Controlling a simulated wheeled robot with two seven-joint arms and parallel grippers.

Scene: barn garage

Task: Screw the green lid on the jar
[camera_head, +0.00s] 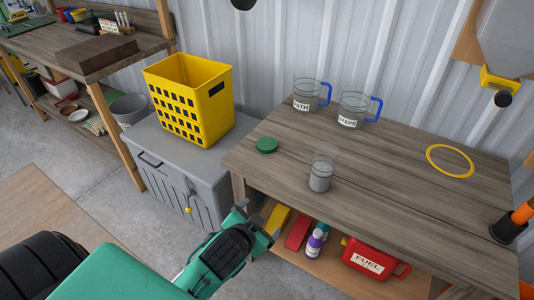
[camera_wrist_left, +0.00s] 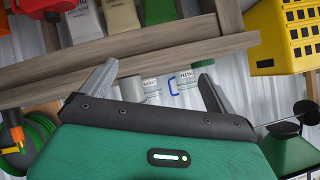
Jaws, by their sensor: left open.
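The green lid (camera_head: 266,145) lies flat on the left part of the wooden table (camera_head: 400,190). The clear glass jar (camera_head: 321,173) stands upright and uncovered near the table's front edge, right of the lid. My left gripper (camera_head: 261,221) is open and empty, in front of the table's front left corner and apart from both. In the left wrist view, which looks upside down, its fingers (camera_wrist_left: 158,72) are spread. The jar (camera_wrist_left: 130,88) and a bit of the lid (camera_wrist_left: 203,64) show beyond the table edge there. My right gripper is not in view.
Two labelled glass mugs with blue handles (camera_head: 307,95) (camera_head: 353,108) stand at the table's back. A yellow ring (camera_head: 450,161) lies on the right. A yellow basket (camera_head: 190,98) sits on a grey chest (camera_head: 170,155). A red fuel can (camera_head: 373,262) and bottles fill the lower shelf.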

